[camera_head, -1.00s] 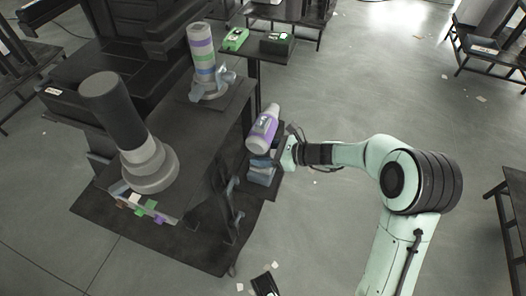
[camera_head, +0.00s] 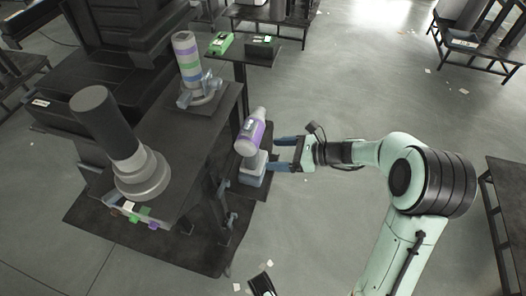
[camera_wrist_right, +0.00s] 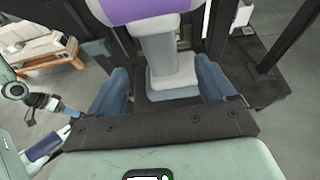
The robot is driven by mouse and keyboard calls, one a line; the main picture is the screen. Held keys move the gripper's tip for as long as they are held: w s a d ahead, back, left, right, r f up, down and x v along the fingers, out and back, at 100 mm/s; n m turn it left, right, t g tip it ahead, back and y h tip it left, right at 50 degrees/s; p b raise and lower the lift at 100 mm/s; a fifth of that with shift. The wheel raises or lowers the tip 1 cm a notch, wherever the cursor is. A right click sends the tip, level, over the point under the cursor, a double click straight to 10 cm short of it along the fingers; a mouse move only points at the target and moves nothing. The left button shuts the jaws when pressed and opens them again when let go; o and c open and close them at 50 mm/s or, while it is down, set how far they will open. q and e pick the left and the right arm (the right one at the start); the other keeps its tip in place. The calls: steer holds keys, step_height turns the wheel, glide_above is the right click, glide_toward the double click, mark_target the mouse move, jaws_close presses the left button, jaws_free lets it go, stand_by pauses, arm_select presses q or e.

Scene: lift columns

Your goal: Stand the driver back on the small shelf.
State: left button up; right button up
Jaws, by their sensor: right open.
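The driver (camera_head: 251,135), with a purple and pale grey body, stands on its grey-blue base (camera_head: 253,168) at the right side of the dark workstation. The right wrist view shows its purple body (camera_wrist_right: 150,10) at the top, with the grey handle (camera_wrist_right: 160,50) and base (camera_wrist_right: 173,82) below. The small dark shelf (camera_head: 262,187) is under the base and mostly hidden. My right gripper (camera_head: 283,153) is open and empty, to the right of the driver. In the right wrist view its blue fingers (camera_wrist_right: 160,88) lie either side of the base, with gaps.
A dark bench (camera_head: 190,150) left of the driver carries a large black-and-grey cylinder (camera_head: 120,150) and a banded column (camera_head: 188,62). A green device (camera_head: 221,43) and a dark box (camera_head: 262,46) are on a raised shelf behind. Open floor (camera_head: 350,90) lies to the right.

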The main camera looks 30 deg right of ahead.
steer(key=s+a+f+n+g+h, duration=0.2)
steer(key=s+a+f+n+g, duration=0.15)
steer(key=s+f, duration=0.45)
steer(key=s+a+f+n+g+h, duration=0.15)
steer(key=s+f+n+g, duration=0.3)
steer(key=f, duration=0.65)
steer(key=s+a+f+n+g+h, duration=0.1)
steer(key=s+a+f+n+g, duration=0.3)
steer(key=f, duration=0.6)
arm_select(q)
steer(key=shift+s+d+r, duration=0.2)
steer(key=shift+s+r, duration=0.1)
steer(key=shift+s, duration=0.1)
arm_select(e)
steer(key=s+a+f+n+t, duration=0.1)
steer(key=s+a+f+n, duration=0.1)
steer(key=a+f+n, duration=0.1)
steer(key=s+a+f+n+t+h, duration=0.1)
steer(key=s+a+f+n, duration=0.1)
steer(key=a+n, duration=0.3)
steer(key=f+n, duration=0.1)
steer(key=n, duration=0.2)
steer(key=shift+s+n+t, duration=0.3)
arm_select(q)
steer(key=shift+r, duration=0.1)
